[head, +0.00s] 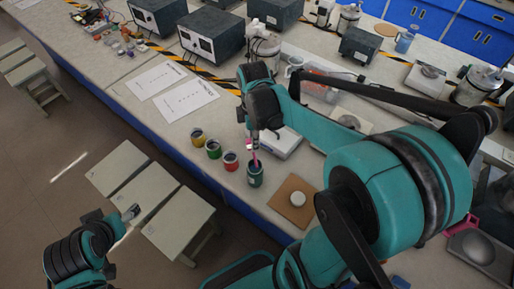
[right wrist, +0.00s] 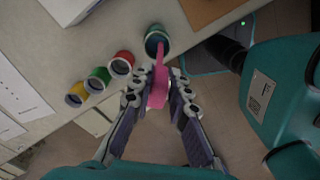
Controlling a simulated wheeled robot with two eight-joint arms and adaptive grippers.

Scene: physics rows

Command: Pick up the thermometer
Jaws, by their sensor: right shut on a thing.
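The thermometer shows as a slim pink stick (head: 255,160); it is also in the right wrist view (right wrist: 158,88). My right gripper (head: 253,142) is shut on it, with one finger on each side in the right wrist view (right wrist: 156,82). The thermometer's tip points down at the mouth of a dark teal cup (head: 255,178); I cannot tell how deep it sits in the cup. My left gripper (head: 131,213) is low at the left, over the stools and away from the table; its jaw state is too small to tell.
Red (head: 231,162), green (head: 213,149) and yellow (head: 198,137) cups stand in a row left of the teal cup. A brown board (head: 283,211) with a white round item (head: 297,199) lies to the right. A white scale (head: 282,147) stands behind. Stools (head: 178,226) stand before the table.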

